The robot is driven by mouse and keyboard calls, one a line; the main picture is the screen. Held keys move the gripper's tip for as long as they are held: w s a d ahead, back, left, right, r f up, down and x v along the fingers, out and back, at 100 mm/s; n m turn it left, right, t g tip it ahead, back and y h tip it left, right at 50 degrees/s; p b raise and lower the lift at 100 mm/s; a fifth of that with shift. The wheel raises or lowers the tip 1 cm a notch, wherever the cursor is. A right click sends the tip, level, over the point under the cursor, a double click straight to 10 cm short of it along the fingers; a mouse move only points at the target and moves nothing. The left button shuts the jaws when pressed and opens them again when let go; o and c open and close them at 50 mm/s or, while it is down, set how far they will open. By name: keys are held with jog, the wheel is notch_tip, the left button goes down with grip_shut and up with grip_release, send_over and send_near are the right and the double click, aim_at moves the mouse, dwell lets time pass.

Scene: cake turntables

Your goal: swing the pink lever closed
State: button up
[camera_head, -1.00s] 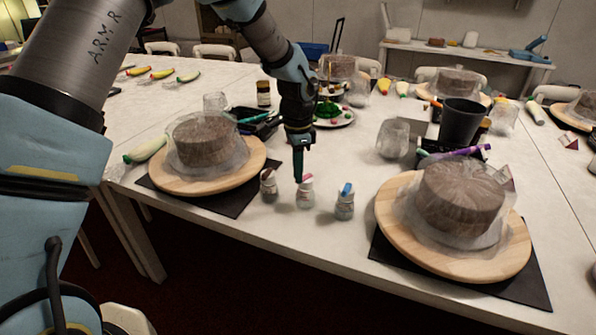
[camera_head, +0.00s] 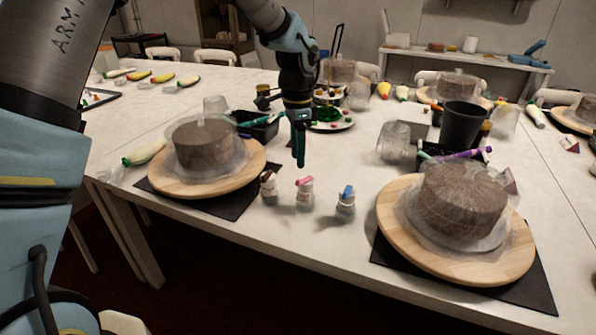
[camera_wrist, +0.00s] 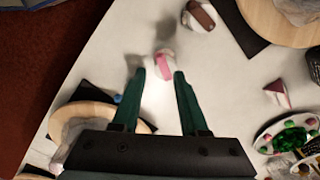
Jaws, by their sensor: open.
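The pink lever (camera_head: 305,180) sits on top of a small clear bottle (camera_head: 304,198), the middle one of three in a row near the table's front edge. My gripper (camera_head: 299,162) points down just above and behind it in the head view, apart from it. In the wrist view, the pink lever (camera_wrist: 163,66) shows between and just beyond the two open green fingertips (camera_wrist: 160,76). The fingers hold nothing. Whether the lever is fully closed cannot be told.
A bottle with a brown top (camera_head: 267,178) stands to the left and one with a blue top (camera_head: 347,191) to the right. Covered cakes stand on wooden turntables at left (camera_head: 168,184) and right (camera_head: 395,222). A black tray (camera_head: 262,130) lies behind.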

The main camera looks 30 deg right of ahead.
jog(key=shift+r, duration=2.35)
jog(key=w+a+n, duration=0.2)
jog(key=a+n, duration=0.2)
jog(key=a, duration=0.5)
jog(key=w+a+n+t, duration=0.1)
jog(key=w+a+n, duration=0.2)
jog(key=a, duration=0.5)
jog(key=w+a+n, duration=0.2)
jog(key=a+n, duration=0.2)
jog(key=a, duration=0.5)
jog(key=s+a+f+n, duration=0.1)
jog(key=s+a+n, duration=0.2)
jog(key=a, duration=0.5)
jog(key=s+a+f+n, duration=0.1)
jog(key=s+a+n, duration=0.3)
jog(key=a, duration=0.5)
jog(key=shift+a+n+t, duration=0.15)
jog(key=shift+n+t, duration=0.25)
jog(key=shift+n, duration=0.8)
jog(key=shift+f, duration=0.1)
